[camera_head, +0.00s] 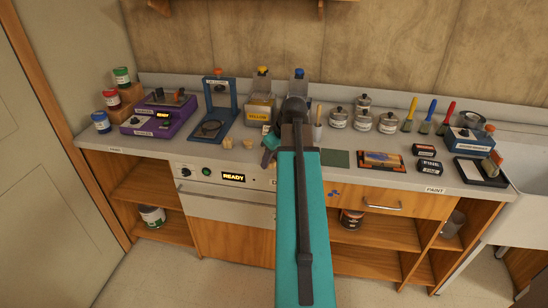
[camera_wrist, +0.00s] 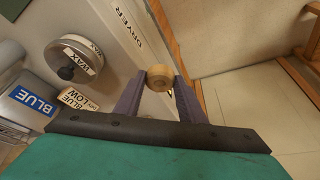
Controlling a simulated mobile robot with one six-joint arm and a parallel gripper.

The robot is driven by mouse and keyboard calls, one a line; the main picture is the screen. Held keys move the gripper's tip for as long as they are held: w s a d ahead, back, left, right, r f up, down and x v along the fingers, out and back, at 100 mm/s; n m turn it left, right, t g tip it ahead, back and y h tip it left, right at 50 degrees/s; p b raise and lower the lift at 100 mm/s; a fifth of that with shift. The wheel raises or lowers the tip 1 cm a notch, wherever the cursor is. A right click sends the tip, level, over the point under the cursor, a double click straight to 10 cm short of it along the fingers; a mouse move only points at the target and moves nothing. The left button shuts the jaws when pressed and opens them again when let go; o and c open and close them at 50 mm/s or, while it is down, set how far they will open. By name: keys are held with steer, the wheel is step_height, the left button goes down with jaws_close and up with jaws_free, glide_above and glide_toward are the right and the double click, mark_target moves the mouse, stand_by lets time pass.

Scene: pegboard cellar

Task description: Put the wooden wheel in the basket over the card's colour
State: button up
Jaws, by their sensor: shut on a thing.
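My gripper (camera_wrist: 161,82) is shut on a round wooden wheel (camera_wrist: 160,77), held between its two fingertips in the wrist view. A container (camera_wrist: 30,96) labelled BLUE stands at the far left. In the head view, a yellow-filled tank (camera_head: 260,108) labelled YELLOW has a yellow-knobbed basket (camera_head: 262,80) over it. A blue-knobbed basket (camera_head: 299,82) is to its right, its lower part hidden by my arm. My arm also hides the gripper tips and held wheel there.
Two small wooden pieces (camera_head: 238,143) lie on the counter (camera_head: 190,160). A blue stand (camera_head: 220,105) and purple device (camera_head: 160,115) are to the left. Lidded tins (camera_head: 363,120), brushes (camera_head: 427,117) and a sink (camera_head: 520,190) are to the right. A WAX tin (camera_wrist: 76,58) shows in the wrist view.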

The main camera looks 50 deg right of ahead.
steer(key=w+a+r, duration=0.2)
steer(key=w+a, duration=0.4)
steer(key=a, duration=0.4)
steer(key=w+a+r, duration=0.2)
steer(key=w+a, duration=0.4)
steer(key=a, duration=0.3)
steer(key=w+a+r, duration=0.2)
steer(key=a, duration=1)
steer(key=w+a+r, duration=0.2)
steer(key=w+a, duration=0.1)
steer(key=a, duration=0.9)
steer(key=shift+w+a+r, duration=0.15)
steer(key=shift+a+r, duration=0.1)
steer(key=shift+r, duration=0.05)
steer(key=shift+w, duration=0.1)
